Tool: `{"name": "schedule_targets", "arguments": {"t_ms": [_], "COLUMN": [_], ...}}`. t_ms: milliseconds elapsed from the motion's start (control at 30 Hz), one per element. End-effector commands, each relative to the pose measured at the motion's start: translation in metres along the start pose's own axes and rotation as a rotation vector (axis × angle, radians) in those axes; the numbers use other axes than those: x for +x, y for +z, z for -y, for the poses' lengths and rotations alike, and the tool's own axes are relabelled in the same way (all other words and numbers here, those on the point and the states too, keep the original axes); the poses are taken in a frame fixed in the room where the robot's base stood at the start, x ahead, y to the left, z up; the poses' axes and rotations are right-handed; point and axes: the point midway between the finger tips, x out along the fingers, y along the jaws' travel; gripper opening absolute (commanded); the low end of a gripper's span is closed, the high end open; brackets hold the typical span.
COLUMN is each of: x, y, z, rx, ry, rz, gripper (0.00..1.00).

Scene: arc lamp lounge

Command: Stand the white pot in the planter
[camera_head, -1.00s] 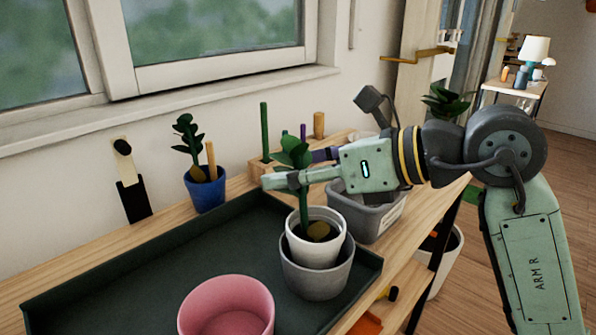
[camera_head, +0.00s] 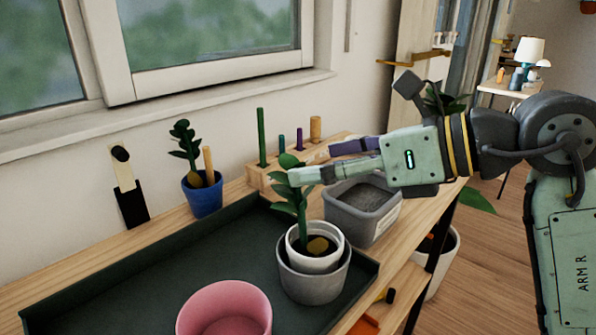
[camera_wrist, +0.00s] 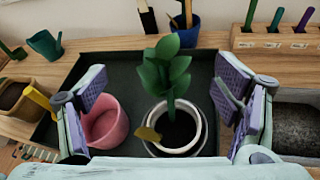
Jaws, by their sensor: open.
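The white pot (camera_head: 314,263), with a green leafy plant (camera_head: 301,212) and dark soil, sits inside the round grey planter (camera_head: 316,289). It looks upright, with its rim standing above the planter's rim. Both stand at the right end of the dark tray. My gripper (camera_head: 318,163) is open and empty, above the pot at the height of the plant's top. In the wrist view the fingers are spread wide either side of the plant, and the white pot (camera_wrist: 203,128) shows below them. The bottom of the pot is hidden inside the planter.
A pink pot (camera_head: 222,310) stands on the dark tray (camera_head: 130,262). A blue pot (camera_head: 205,198) with a plant, a wooden block (camera_head: 262,178) with upright sticks and a grey bin (camera_head: 361,218) stand around the tray. The tray's left part is clear.

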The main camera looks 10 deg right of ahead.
Motion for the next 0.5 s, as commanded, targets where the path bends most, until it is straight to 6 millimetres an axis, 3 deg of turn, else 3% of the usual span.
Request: {"name": "schedule_targets", "arguments": {"t_ms": [233,500], "x": [-0.051,-0.071], "y": [-0.001,0.0], "z": [0.0,0.0], "rx": [0.0,-0.001], "ry": [-0.001,0.001], "rz": [0.0,-0.001], "gripper": [0.83,0.83]}}
